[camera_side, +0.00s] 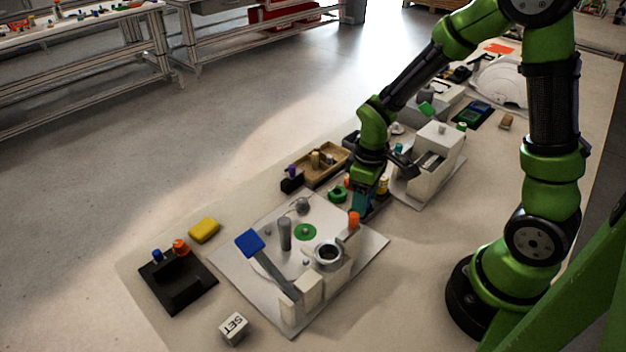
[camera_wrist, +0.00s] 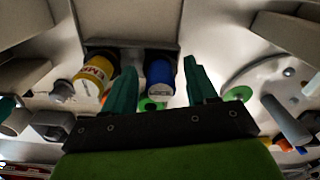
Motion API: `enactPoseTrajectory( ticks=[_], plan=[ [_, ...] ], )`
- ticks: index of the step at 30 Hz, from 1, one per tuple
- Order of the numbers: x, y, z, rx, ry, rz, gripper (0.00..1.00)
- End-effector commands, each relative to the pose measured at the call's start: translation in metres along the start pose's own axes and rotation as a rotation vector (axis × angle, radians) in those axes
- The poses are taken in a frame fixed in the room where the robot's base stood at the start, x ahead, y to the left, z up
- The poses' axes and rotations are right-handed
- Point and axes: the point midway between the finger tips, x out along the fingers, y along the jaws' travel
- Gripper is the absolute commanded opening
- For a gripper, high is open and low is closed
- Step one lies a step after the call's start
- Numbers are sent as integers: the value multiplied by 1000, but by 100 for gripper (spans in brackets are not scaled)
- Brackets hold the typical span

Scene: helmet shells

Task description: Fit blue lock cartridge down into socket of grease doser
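The blue cartridge (camera_wrist: 160,72), with a white end face, stands in a dark holder in the wrist view. My gripper (camera_wrist: 160,66) has its two teal fingers on either side of it, with visible gaps. In the side view my gripper (camera_side: 361,205) is low over the dark holder, and I cannot make out the blue cartridge there. A ring-shaped open socket (camera_side: 328,253) sits on a block of the light grey plate station (camera_side: 235,265), which seems to be the grease doser. A lever with a blue pad (camera_side: 250,243) rises at its left.
A yellow cartridge (camera_wrist: 95,74) stands just left of the blue one. An orange knob (camera_side: 354,219) and a grey post (camera_side: 285,233) stand up from the station. A white machine (camera_side: 432,155) is behind the gripper. A black stand (camera_side: 178,281) lies at front left.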

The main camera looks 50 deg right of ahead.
Motion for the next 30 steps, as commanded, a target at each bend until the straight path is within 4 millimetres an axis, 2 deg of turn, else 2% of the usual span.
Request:
enactPoseTrajectory(
  ticks=[1, 8, 17, 20, 30],
  plan=[
    [0, 0, 0, 0, 0, 0, 48],
    [0, 0, 0, -1, 0, 0, 13],
    [-6, 0, -1, 0, 2, 1, 12],
    [-20, 1, -1, -2, 6, 3, 12],
    [-85, 0, -1, -1, 5, 2, 12]
  ],
)
